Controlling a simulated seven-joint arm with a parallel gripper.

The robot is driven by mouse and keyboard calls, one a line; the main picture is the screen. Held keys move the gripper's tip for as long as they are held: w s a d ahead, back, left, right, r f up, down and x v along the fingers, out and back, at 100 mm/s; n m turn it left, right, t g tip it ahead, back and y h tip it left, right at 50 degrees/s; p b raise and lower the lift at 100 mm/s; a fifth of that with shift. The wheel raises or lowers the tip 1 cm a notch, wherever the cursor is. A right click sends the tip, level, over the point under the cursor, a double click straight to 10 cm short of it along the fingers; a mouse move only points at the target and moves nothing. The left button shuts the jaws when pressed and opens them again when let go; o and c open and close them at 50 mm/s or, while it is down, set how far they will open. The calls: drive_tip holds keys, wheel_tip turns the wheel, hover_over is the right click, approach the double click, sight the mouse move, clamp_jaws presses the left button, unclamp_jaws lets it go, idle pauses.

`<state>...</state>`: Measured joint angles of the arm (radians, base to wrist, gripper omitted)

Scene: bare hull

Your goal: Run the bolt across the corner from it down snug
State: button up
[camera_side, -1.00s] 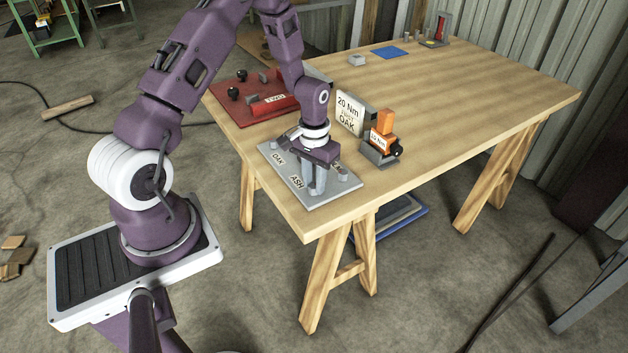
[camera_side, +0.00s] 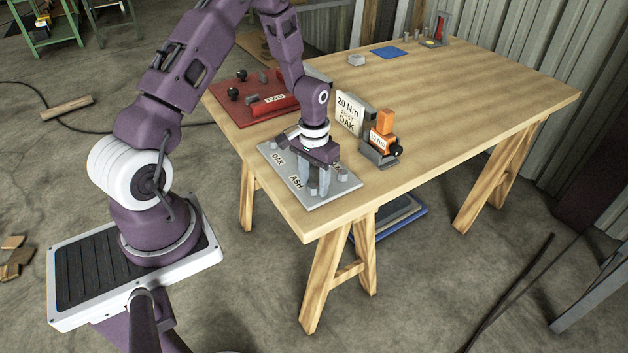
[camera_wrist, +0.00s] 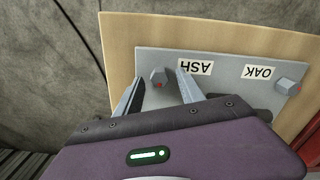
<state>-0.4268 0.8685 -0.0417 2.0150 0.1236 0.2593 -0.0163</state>
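A grey plate (camera_side: 340,185) lies on the near left corner of the table, with labels OAK and ASH and a third label mostly hidden by my gripper. In the wrist view a grey hex bolt head with a red mark (camera_wrist: 158,78) stands beside the ASH label (camera_wrist: 194,67). A second bolt head with a red mark (camera_wrist: 288,86) stands by the OAK label (camera_wrist: 258,72), at the plate's right end. My gripper (camera_wrist: 161,80) is open, its fingers on either side of the ASH bolt in the picture, with gaps showing. Their exact height above the plate cannot be told.
A orange-topped tool marked in Nm (camera_side: 384,138) stands right of the plate, by a sign reading 20 Nm and OAK (camera_side: 349,114). A red board with black knobs (camera_side: 232,108) lies behind. The table's middle and right (camera_side: 470,95) are clear.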

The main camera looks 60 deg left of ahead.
sight(315, 184)
drive_tip(key=shift+r, duration=0.1)
wheel_tip(315, 184, up, 7)
drive_tip(key=shift+f, duration=0.1)
idle(0.3)
drive_tip(key=shift+d+r, duration=0.1)
drive_tip(key=shift+r, duration=0.3)
drive_tip(key=s+d+r+m+t, duration=0.15)
drive_tip(key=s+d+r, duration=0.25)
drive_tip(key=r, duration=0.5)
drive_tip(key=s+d+r+t, duration=0.25)
drive_tip(key=d+r, duration=0.25)
drive_tip(key=r, duration=0.4)
drive_tip(key=s+d+r+m, duration=0.1)
drive_tip(key=s+d+r, duration=0.1)
drive_tip(key=s, duration=0.4)
drive_tip(key=s+d+r+m+t, duration=0.1)
drive_tip(key=s+d+r, duration=0.2)
drive_tip(key=s, duration=0.4)
drive_tip(key=shift+s+t, duration=0.3)
